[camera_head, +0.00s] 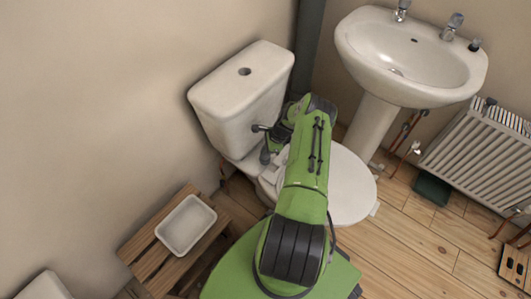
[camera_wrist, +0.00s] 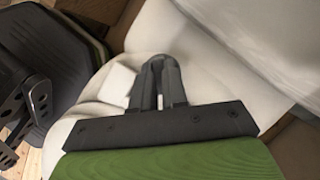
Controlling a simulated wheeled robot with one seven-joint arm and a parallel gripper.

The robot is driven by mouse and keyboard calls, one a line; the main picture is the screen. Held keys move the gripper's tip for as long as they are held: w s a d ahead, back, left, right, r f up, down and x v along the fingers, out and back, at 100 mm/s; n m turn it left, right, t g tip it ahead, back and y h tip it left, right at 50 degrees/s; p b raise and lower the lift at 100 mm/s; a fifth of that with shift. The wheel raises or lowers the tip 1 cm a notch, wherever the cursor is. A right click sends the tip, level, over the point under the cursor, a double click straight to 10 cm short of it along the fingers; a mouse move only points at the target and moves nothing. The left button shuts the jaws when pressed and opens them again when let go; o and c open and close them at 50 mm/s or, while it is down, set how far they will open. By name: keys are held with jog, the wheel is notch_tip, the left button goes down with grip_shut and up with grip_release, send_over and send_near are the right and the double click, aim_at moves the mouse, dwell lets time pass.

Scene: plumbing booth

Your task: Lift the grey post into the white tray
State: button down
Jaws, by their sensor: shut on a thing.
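The white tray (camera_head: 161,236) lies empty on a slatted wooden stool at the lower left of the head view. My gripper (camera_wrist: 158,62) is shut in the wrist view, its dark fingers meeting at the tips over the white toilet. The grey post is between the fingers but mostly hidden, and I cannot tell its outline from the dark fingers. In the head view my gripper (camera_head: 265,156) is partly covered by my arm.
The toilet cistern (camera_head: 240,90) stands against the wall just behind my gripper, with the seat lid (camera_head: 348,190) under and right of my arm. The wooden stool (camera_head: 150,254) stands at the left wall. A washbasin (camera_head: 408,62) and radiator (camera_head: 480,155) are at the right.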

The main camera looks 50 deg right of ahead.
aim_at(268, 159)
jog(key=shift+r+p, duration=0.85)
jog(key=shift+r, duration=0.5)
jog(key=shift+s+r+p, duration=0.7)
jog(key=shift+r+p, duration=0.1)
jog(key=shift+p, duration=0.2)
jog(key=s+r+p, duration=0.2)
jog(key=s+p, duration=0.1)
jog(key=s+r+p, duration=0.1)
jog(key=shift+s+d+r, duration=0.15)
jog(key=shift+s+d, duration=0.1)
